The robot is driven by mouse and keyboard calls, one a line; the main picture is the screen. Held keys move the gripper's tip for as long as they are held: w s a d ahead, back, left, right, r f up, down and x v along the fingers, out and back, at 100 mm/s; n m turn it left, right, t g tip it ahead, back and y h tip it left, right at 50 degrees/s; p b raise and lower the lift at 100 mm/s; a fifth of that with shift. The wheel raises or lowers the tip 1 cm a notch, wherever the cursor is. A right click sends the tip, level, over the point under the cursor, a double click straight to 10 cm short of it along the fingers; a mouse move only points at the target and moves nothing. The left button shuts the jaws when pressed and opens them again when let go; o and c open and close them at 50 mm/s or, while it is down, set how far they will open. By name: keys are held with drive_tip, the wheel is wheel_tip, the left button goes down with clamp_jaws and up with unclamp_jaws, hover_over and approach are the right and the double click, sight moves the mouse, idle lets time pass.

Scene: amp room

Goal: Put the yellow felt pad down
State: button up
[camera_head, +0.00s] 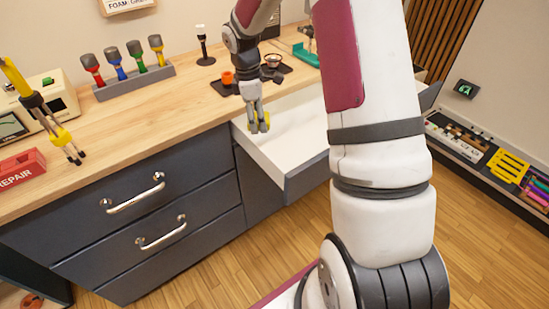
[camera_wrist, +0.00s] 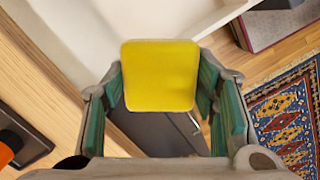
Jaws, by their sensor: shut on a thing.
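The yellow felt pad (camera_wrist: 160,76) is a flat, rounded square between my fingers in the wrist view. My gripper (camera_wrist: 160,95) is shut on it, with green-lined fingers on both sides. In the head view my gripper (camera_head: 259,122) hangs over the open drawer (camera_head: 290,140), near its left side, with a bit of yellow at the fingertips. The drawer has a white inside, and what I see of it looks empty. My arm hides part of the drawer's right side.
The wooden counter (camera_head: 130,125) holds a rack of colored-handled tools (camera_head: 135,80), a red REPAIR box (camera_head: 20,170) and a black tray (camera_head: 228,85) with an orange cup. Shut drawers with metal handles (camera_head: 133,193) are below. A patterned rug (camera_wrist: 288,112) lies on the floor.

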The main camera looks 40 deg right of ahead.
sight(281, 152)
drive_tip(key=d+f+n+b, duration=0.5)
drive_tip(key=d+n+b, duration=0.1)
drive_tip(key=d+n, duration=0.1)
drive_tip(key=shift+t, duration=0.4)
drive_tip(key=f, duration=0.3)
drive_tip(key=f+b, duration=0.1)
drive_tip(key=f, duration=0.2)
drive_tip(key=s+f, duration=0.1)
drive_tip(key=f, duration=0.3)
drive_tip(key=shift+d+b, duration=0.15)
drive_tip(key=shift+b, duration=0.2)
drive_tip(key=shift+f, duration=0.35)
drive_tip(key=o, duration=1.3)
